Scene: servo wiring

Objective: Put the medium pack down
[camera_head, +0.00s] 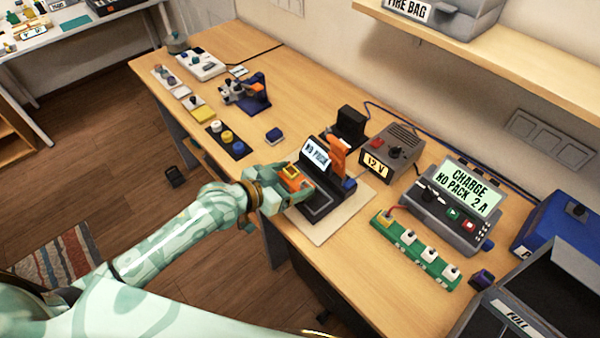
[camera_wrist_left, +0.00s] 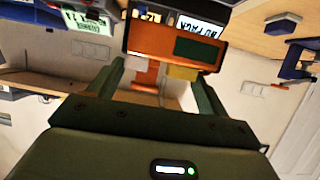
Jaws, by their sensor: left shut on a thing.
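My left gripper (camera_head: 276,194) is shut on an orange pack (camera_head: 293,178) with a yellow part on it. It holds the pack at the left side of a dark tester (camera_head: 324,204) whose screen reads NO PACK. In the left wrist view the pack (camera_wrist_left: 152,42) sits across the fingertips, with a dark green patch on its face. I cannot tell whether the pack touches the tester. The tester has an orange lever (camera_head: 338,156) and stands on a pale mat (camera_head: 345,224). My right gripper is not in view.
A 12 V supply (camera_head: 393,148) and a charger (camera_head: 452,207) reading NO PACK stand to the right. A green strip (camera_head: 415,250) with several connectors lies before the charger. A dark tray (camera_head: 228,141) of round parts and a blue block (camera_head: 274,136) lie left. Bare table separates them.

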